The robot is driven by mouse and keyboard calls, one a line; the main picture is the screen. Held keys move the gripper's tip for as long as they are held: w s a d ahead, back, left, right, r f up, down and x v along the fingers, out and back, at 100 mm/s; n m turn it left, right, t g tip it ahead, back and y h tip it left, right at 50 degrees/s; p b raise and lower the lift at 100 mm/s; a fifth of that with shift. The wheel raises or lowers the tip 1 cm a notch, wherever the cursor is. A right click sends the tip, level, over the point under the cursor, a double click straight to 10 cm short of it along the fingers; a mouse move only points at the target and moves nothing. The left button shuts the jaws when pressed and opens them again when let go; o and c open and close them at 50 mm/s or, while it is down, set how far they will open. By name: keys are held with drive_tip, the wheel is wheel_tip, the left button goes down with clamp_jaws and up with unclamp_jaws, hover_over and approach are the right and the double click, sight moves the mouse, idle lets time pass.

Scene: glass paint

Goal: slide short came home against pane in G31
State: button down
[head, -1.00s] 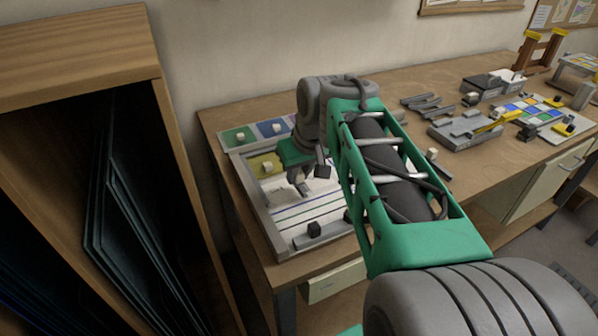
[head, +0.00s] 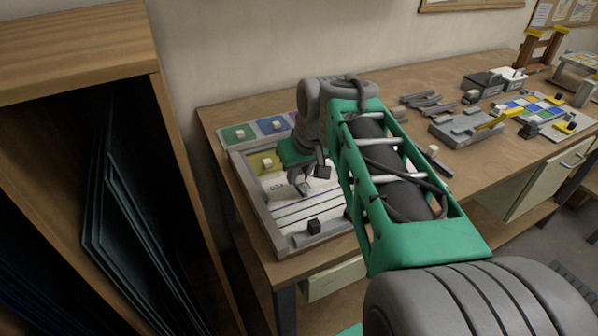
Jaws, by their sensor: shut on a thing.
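My gripper (head: 299,190) points down over a white sheet with dark lines inside a grey frame (head: 262,221) on the bench. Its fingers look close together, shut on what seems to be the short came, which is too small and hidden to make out. A yellow pane (head: 265,163) with a pale knob lies in the frame's far left corner, behind and left of the gripper. Lettering shows on the sheet just left of the fingers. I cannot tell whether the came touches a pane.
A grey bar (head: 333,229) with a black cube lies along the frame's near side. Green and blue panes (head: 240,134) lie behind the frame. Grey strips (head: 424,103) and a grey block (head: 465,129) lie farther right. A wooden rack (head: 75,45) stands at left.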

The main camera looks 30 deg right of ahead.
drive_tip(key=shift+f+b, duration=0.6)
drive_tip(key=shift+f, duration=0.15)
idle(0.8)
drive_tip(key=shift+d, duration=0.65)
idle(0.7)
drive_tip(key=shift+w+r+p, duration=0.1)
drive_tip(key=shift+w+p, duration=0.85)
drive_tip(key=shift+w, duration=2)
idle(1.6)
drive_tip(key=c, duration=1.2)
unclamp_jaws()
